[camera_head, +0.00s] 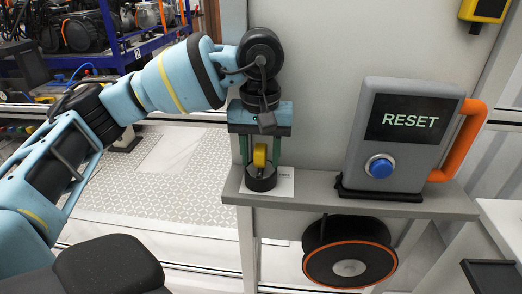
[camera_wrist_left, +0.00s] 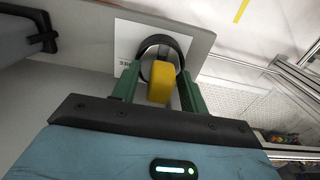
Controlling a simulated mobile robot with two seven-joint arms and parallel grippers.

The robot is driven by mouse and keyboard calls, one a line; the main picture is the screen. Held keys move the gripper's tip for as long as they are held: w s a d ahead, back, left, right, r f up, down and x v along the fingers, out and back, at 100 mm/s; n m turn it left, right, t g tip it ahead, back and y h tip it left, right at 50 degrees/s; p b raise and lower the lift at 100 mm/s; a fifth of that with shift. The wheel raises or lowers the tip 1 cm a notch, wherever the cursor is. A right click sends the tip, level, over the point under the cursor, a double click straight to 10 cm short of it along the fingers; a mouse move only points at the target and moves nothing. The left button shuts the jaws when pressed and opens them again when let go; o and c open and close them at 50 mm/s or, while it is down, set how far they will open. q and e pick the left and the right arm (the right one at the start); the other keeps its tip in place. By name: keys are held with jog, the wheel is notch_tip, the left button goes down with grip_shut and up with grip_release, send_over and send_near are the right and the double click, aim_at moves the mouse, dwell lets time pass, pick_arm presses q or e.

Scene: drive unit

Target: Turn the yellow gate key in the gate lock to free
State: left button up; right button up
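The yellow gate key (camera_head: 260,155) stands upright in the gate lock (camera_head: 261,182), a dark round housing on the grey shelf. My left gripper (camera_head: 260,157) points down over the lock, its green fingers on either side of the key. In the left wrist view, the key (camera_wrist_left: 161,82) lies between the fingers (camera_wrist_left: 159,78), with a gap visible on both sides. The left gripper is open around the key. The dark ring of the lock (camera_wrist_left: 165,45) shows behind the key. My right gripper is in neither view.
A grey RESET box (camera_head: 402,136) with a blue button (camera_head: 380,167) and an orange handle (camera_head: 462,140) stands right of the lock on the shelf (camera_head: 340,204). A white label (camera_head: 284,182) lies beside the lock. A reel (camera_head: 350,252) hangs below.

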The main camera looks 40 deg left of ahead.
pick_arm(q)
grip_shut()
jog(key=m, duration=0.3)
jog(key=shift+f+m+b, duration=0.1)
jog(key=shift+m+b, duration=0.2)
jog(key=shift+m, duration=0.7)
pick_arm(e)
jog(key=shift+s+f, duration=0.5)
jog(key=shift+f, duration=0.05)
pick_arm(q)
jog(key=m+b, duration=0.1)
jog(key=m, duration=0.2)
jog(key=shift+m, duration=0.9)
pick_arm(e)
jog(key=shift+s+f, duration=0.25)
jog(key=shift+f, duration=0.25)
